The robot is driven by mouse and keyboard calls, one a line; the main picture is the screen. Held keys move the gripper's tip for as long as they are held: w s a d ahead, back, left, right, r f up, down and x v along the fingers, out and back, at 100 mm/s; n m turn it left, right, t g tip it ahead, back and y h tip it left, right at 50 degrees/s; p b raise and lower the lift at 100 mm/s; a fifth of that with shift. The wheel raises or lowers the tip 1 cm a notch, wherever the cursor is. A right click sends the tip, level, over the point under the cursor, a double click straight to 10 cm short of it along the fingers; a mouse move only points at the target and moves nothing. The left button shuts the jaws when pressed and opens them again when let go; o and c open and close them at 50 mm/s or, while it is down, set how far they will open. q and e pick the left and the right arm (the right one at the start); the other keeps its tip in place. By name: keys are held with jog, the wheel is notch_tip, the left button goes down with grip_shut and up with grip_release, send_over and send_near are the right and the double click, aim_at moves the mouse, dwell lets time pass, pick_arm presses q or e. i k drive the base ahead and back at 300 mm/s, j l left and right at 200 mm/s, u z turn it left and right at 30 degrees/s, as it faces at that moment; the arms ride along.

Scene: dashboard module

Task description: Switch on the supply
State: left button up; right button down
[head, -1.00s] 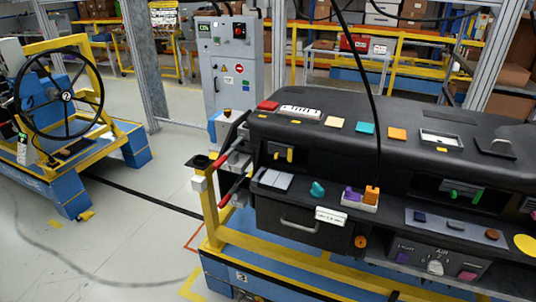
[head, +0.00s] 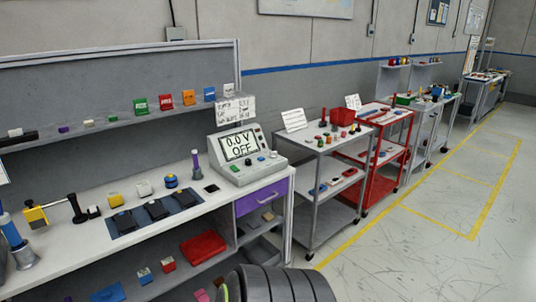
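The supply (head: 247,152) is a light grey console at the right end of the white workbench. Neither gripper's fingers can be made out.
The white workbench (head: 75,222) holds a dark mat (head: 153,213) with small modules and a purple-topped cylinder (head: 196,163) left of the supply. A purple drawer (head: 262,197) is below it. A grey cart (head: 325,210) and a red cart (head: 385,150) stand right. The right floor is clear.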

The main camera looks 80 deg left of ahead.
aim_at(233, 168)
jog(key=u, duration=3)
jog(key=i+l, duration=0.15)
jog(key=i, duration=0.35)
jog(key=i+l, duration=0.2)
jog(key=i, duration=0.25)
jog(key=i+l, duration=0.15)
jog(key=i, duration=0.35)
jog(key=i+l, duration=0.2)
jog(key=i, duration=0.3)
